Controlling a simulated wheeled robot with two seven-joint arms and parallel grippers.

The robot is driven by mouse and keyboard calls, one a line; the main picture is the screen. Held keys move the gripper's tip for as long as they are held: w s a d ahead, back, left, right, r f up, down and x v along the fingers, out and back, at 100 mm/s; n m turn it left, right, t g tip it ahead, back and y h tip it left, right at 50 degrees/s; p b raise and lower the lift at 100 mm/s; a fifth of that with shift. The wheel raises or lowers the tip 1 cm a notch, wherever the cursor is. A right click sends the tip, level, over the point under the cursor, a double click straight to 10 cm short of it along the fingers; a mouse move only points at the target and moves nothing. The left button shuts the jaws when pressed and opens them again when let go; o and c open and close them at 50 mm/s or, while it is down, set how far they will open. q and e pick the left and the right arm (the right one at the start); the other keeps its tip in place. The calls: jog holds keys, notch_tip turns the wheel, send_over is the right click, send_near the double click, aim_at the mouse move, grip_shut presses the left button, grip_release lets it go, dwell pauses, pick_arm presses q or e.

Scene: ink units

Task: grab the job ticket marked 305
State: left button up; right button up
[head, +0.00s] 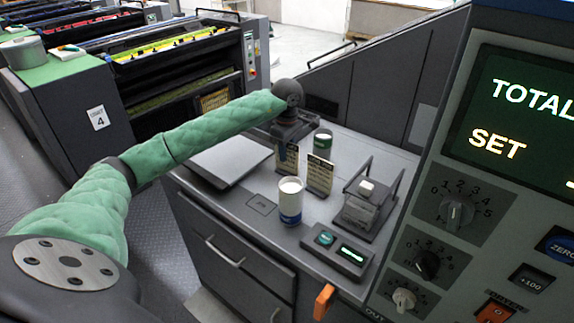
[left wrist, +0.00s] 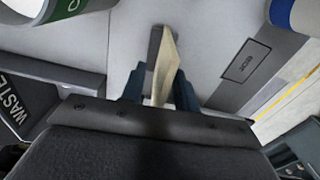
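Two small dark job tickets with cream lettering stand on the grey counter in the head view: one (head: 287,160) under my left gripper, one (head: 319,176) to its right. Their numbers are too small to read. My left gripper (head: 285,143) points down at the left ticket, a finger in front of its upper part. In the left wrist view, the fingers of my left gripper (left wrist: 159,88) stand apart on both sides of a ticket (left wrist: 166,60) seen nearly edge-on. Small gaps seem to show; contact is unclear. My right gripper is not in view.
A blue-and-white cup (head: 290,202) stands in front of the tickets, a green-and-white can (head: 322,144) behind. A flat pale plate (head: 230,160) lies left. A control panel (head: 450,215) rises at right.

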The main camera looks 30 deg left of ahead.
pick_arm(q)
jog(key=shift+f+b, duration=0.25)
jog(key=shift+b, duration=0.2)
dwell(0.6)
grip_shut()
